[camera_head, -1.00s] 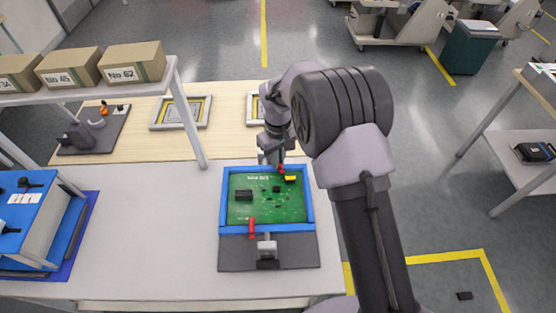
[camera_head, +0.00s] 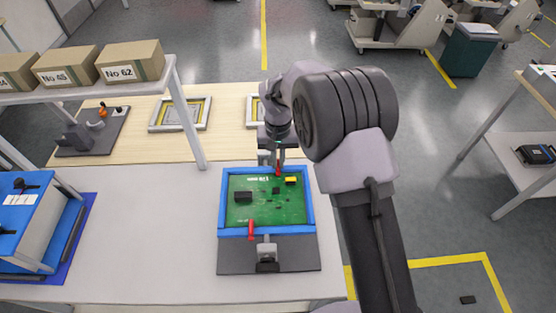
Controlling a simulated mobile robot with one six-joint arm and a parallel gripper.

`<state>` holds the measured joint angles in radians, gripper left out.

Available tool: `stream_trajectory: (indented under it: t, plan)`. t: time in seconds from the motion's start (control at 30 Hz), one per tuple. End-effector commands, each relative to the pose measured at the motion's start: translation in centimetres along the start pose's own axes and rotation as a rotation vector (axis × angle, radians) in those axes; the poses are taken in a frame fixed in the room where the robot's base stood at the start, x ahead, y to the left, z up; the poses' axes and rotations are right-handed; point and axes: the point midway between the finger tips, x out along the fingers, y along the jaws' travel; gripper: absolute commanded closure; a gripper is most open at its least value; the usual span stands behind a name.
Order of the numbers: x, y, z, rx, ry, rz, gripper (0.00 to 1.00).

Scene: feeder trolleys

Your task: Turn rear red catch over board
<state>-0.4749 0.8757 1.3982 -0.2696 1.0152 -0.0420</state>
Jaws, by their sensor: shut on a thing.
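The green circuit board (camera_head: 265,208) lies in a blue frame (camera_head: 223,200) on a dark base plate (camera_head: 230,257). The rear red catch (camera_head: 278,170) is at the frame's far edge, and my gripper (camera_head: 277,163) is shut on it from above. The fingers partly hide the catch, so its exact angle is hard to tell. The front red catch (camera_head: 251,229) sits at the near edge and reaches a little over the board. A black block and a yellow part (camera_head: 290,181) are on the board.
A grey clamp (camera_head: 266,251) stands in front of the frame. A shelf with cartons (camera_head: 130,61) is at the left, above the table. A blue case (camera_head: 30,220) stands at the left. The white tabletop (camera_head: 150,220) between is clear.

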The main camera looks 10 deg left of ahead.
Motion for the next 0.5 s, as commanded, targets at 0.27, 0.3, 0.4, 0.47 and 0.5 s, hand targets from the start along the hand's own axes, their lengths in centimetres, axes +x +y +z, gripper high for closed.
stream_trajectory:
  t: [0.27, 0.3, 0.4, 0.47, 0.5]
  plan:
    - [-0.08, -0.02, -0.04, 0.008, 0.001, -0.001, 1.0]
    - [-0.08, -0.02, -0.05, 0.008, 0.001, -0.001, 1.0]
    - [-0.08, -0.02, -0.05, 0.008, 0.001, -0.001, 1.0]
    - [-0.08, -0.02, -0.05, 0.008, 0.001, -0.001, 0.82]
    - [-0.08, -0.02, -0.05, 0.007, 0.001, -0.001, 0.74]
